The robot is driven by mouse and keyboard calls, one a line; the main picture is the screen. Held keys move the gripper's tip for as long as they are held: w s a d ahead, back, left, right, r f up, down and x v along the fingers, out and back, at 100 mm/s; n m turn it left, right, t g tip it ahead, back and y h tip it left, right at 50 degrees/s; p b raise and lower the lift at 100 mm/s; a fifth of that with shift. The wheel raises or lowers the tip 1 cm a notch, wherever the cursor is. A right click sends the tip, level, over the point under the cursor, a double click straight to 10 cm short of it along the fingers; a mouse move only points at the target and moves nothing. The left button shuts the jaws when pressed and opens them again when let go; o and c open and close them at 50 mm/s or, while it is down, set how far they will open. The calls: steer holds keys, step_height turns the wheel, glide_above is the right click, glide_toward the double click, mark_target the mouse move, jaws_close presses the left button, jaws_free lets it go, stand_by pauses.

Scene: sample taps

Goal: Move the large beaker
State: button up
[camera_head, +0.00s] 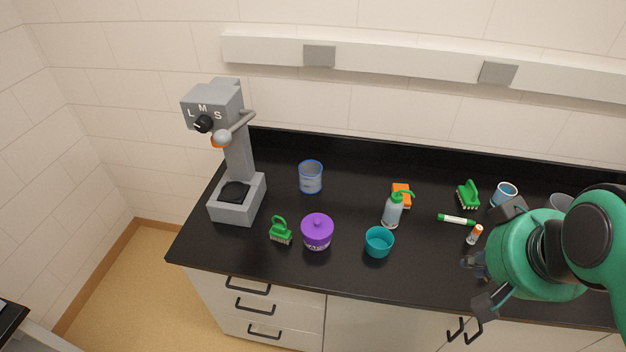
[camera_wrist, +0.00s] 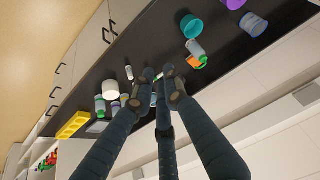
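A clear beaker with a blue rim (camera_head: 311,177), the largest beaker I can make out, stands upright on the black counter (camera_head: 345,275), right of the grey dispenser. It also shows in the wrist view (camera_wrist: 253,24) at the upper right. A smaller light-blue beaker (camera_head: 503,194) and a grey clear vessel (camera_head: 561,203) stand at the right, the latter partly hidden by my arm. My gripper (camera_head: 483,260) is over the right part of the counter, far from the blue-rimmed beaker. Its fingers are spread and hold nothing; they also show in the wrist view (camera_wrist: 163,88).
A grey dispenser (camera_head: 235,200) stands at left. Free counter surrounds the beaker; the wall is behind.

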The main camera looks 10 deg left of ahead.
steer(key=w+r, duration=0.1)
steer(key=w, duration=0.2)
steer(key=w+a+r+n+p, duration=0.1)
steer(key=w+r, duration=0.1)
steer(key=w, duration=0.1)
steer(key=w+a+r+n, duration=0.1)
steer(key=w, duration=0.2)
steer(key=shift+w+a+r+g+p, duration=0.15)
steer(key=shift+a+r+g+p, duration=0.1)
steer(key=shift+g+p, duration=0.15)
jaws_close()
steer(key=w+a+f+n+g+p, duration=0.15)
steer(key=w+a+n, duration=0.35)
steer(key=w, duration=0.7)
steer(key=w+a+f+n+g+p, duration=0.1)
steer(key=w+a+n+p, duration=0.15)
steer(key=w+a, duration=0.75)
steer(key=n+g+p, duration=0.2)
steer(key=n+p, duration=0.4)
steer(key=n, duration=0.2)
glide_above(314, 179)
steer(key=w, duration=0.3)
step_height(314, 179, down, 28)
steer(key=shift+a+f, duration=0.2)
steer(key=shift+a, duration=0.05)
steer(key=shift+f, duration=0.1)
steer(key=shift+f+p, duration=0.35)
steer(key=shift+f, duration=4.55)
